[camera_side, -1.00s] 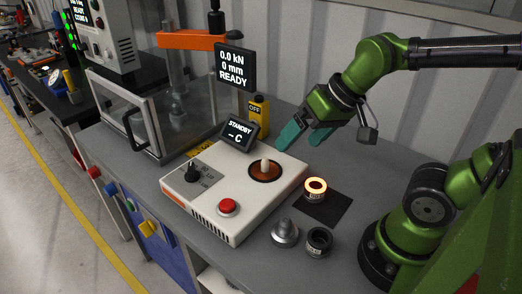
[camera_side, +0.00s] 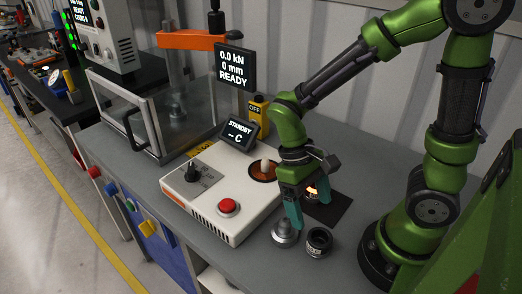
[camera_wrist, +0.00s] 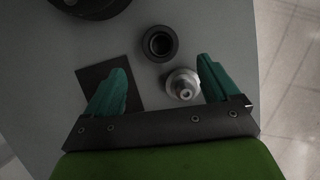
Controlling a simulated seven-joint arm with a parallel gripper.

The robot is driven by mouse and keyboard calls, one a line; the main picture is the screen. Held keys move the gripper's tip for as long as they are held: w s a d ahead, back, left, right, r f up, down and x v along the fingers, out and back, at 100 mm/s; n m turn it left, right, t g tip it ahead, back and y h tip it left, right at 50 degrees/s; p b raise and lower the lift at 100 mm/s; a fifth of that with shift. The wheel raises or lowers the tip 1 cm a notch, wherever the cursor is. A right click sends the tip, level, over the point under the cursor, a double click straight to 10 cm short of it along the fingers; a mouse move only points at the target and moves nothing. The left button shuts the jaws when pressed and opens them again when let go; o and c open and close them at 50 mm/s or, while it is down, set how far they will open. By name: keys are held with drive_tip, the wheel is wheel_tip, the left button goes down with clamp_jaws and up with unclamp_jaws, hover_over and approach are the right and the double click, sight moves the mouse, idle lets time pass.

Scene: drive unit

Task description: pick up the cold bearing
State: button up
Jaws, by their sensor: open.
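The cold bearing is a dark, unlit ring (camera_side: 319,241) on the grey bench, right of a silver stepped metal part (camera_side: 285,233). My gripper (camera_side: 311,213) is open and points down, just behind and above these two parts. In the wrist view the dark ring (camera_wrist: 160,43) lies ahead of my open fingers (camera_wrist: 160,66), between their lines and apart from both. The silver part (camera_wrist: 182,86) shows near the right finger.
A dark square mat (camera_side: 330,208) lies behind the parts; it also shows by the left finger in the wrist view (camera_wrist: 92,75). A white heater box (camera_side: 215,190) with a red button (camera_side: 228,206) stands at the left. The bench right of the bearing is clear.

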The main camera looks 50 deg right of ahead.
sight(319, 239)
drive_tip(key=x, duration=0.9)
drive_tip(key=shift+s+a+f, duration=0.15)
drive_tip(key=shift+s+f, duration=0.05)
drive_tip(key=shift+f, duration=0.1)
drive_tip(key=c, duration=1.3)
drive_tip(key=shift+r, duration=0.1)
